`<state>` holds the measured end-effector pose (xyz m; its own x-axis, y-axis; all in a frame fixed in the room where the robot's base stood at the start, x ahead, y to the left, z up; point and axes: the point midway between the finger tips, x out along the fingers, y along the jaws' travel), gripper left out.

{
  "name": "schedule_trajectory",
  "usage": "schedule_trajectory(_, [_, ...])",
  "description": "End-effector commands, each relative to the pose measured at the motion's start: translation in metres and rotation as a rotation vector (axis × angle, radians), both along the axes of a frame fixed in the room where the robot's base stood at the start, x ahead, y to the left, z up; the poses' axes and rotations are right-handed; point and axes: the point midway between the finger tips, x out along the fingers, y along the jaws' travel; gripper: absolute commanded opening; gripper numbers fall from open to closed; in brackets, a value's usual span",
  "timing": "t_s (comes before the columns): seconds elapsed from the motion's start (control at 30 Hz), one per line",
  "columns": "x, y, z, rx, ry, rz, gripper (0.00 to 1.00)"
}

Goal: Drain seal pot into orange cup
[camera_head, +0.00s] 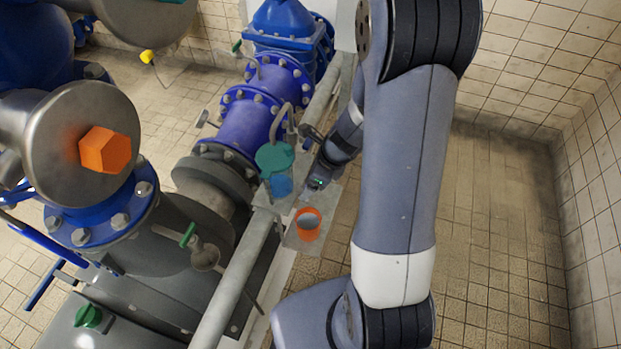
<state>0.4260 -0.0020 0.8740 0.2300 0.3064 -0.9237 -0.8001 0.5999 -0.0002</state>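The orange cup (308,233) stands on a pale grey plate beside the pipes, with a grey-blue area showing inside its rim. Up and left of it is a round teal piece (275,156) with a blue piece (281,187) just below it. One of these may be the seal pot, but I cannot tell which. My gripper (318,184) is small in view, just right of the blue piece and above the cup in the picture. I cannot tell whether it touches anything, and its fingers are too small to read.
A blue flanged pipe (249,118) runs behind the teal piece. A long grey pipe (236,285) passes left of the cup. An orange hexagonal knob (105,151) and a green-handled valve (188,236) are at left. Tiled floor (490,240) is open at right.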

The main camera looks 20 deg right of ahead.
Motion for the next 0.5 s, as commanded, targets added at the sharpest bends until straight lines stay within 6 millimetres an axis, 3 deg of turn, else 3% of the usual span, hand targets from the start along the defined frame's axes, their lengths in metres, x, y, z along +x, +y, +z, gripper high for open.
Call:
schedule_trajectory(0.3, [-0.013,-0.019,0.058,-0.001,-0.005,-0.003,0.80])
schedule_trajectory(0.5, [-0.019,-0.026,0.080,0.000,-0.002,-0.003,0.80])
